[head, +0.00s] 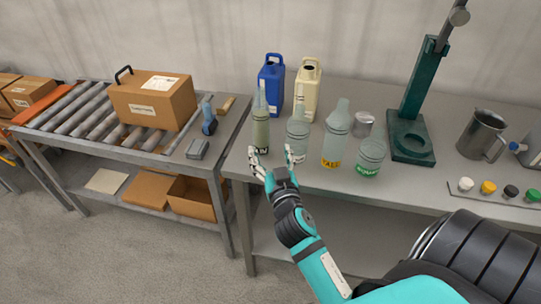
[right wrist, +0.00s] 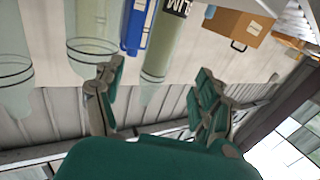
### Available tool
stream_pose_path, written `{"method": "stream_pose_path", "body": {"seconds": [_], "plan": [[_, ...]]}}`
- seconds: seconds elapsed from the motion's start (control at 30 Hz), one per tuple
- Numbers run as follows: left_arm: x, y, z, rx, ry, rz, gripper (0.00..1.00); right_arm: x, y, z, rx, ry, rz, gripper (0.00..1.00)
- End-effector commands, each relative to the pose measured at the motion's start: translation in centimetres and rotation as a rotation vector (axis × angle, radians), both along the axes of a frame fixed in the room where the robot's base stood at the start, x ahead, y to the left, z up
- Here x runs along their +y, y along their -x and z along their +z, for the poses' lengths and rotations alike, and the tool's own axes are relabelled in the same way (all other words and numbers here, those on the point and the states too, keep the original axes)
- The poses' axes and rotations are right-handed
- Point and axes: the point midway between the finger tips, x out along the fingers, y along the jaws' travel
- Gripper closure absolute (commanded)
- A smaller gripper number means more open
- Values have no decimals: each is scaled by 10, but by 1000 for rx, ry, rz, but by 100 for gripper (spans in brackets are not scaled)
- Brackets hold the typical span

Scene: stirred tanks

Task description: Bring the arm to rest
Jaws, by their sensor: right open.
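My right gripper (head: 273,159) is in front of the bench's front left part, its fingers spread and pointing at the bottles. It is open, with nothing between its fingertips; the right wrist view also shows the spread fingers (right wrist: 158,88). The slim olive bottle (head: 260,133) stands just beyond the left finger, and a clear bottle (head: 297,128) stands beyond the right finger, partly covered by it. I cannot tell whether a finger touches either bottle. My left gripper is not in view.
On the bench (head: 300,180) stand a tall bottle (head: 336,138), a round bottle (head: 370,155), a blue jug (head: 271,85), a cream jug (head: 306,90), a teal stand (head: 412,135) and a steel pitcher (head: 482,136). A roller table with a carton (head: 152,103) is at left. Floor between is clear.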

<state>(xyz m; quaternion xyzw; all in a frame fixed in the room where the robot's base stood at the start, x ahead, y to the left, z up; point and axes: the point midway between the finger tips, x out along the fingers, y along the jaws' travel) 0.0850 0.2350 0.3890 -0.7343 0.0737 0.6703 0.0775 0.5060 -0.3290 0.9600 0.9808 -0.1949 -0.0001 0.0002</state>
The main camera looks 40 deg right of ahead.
Motion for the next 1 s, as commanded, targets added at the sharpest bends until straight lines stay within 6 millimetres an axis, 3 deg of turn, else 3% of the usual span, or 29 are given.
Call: {"method": "stream_pose_path", "body": {"seconds": [0.43,0.57,0.67,0.8,1.0], "plan": [[0,-1,0,-1,0,0,100,0,0,-1,2,-1,0,28],[0,-1,0,-1,-1,0,100,-2,11,-13,73,-20,-23,28],[0,-1,0,-1,-1,0,100,2,36,-41,244,-58,-45,28],[0,-1,0,-2,-1,0,100,29,90,-93,590,-111,15,28],[0,-1,0,-2,-1,-1,100,70,150,-128,910,-131,170,28]]}}
